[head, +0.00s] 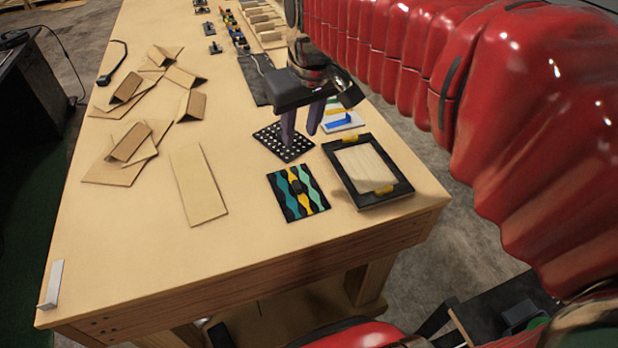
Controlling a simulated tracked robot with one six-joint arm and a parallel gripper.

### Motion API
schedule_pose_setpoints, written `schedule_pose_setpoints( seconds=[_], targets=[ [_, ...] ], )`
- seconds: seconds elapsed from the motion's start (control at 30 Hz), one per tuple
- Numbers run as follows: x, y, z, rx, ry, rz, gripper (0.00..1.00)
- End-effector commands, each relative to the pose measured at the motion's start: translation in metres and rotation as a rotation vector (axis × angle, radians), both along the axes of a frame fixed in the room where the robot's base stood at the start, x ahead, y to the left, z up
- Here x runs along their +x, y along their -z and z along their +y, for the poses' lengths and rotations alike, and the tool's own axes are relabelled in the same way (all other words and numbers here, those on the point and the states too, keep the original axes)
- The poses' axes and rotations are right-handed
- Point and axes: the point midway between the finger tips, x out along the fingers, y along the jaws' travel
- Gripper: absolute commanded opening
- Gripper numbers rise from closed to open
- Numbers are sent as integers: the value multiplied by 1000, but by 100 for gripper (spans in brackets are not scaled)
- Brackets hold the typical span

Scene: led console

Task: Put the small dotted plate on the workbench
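The small dotted plate (272,139) is black with rows of white dots. It appears to lie flat on the workbench (120,230), near the right side. My gripper (300,140) points down over the plate's right part. Its two purple-grey fingers are apart, with a gap between them and nothing visible in it. The left finger covers part of the plate; the right finger is at or just past its right edge. I cannot tell whether a fingertip touches the plate.
A patterned teal, yellow and black panel (298,192) lies in front of the plate. A black-framed tray (345,186) stands to its right, and a white, blue and yellow piece (338,120) lies behind. Cardboard pieces (130,145) cover the left. The front-left bench is mostly clear.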

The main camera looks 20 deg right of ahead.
Motion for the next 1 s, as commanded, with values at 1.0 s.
schedule_pose_setpoints(
  seconds=[1.0],
  targets=[
    [-145,72,8,55,159,-167,31]
  ],
)
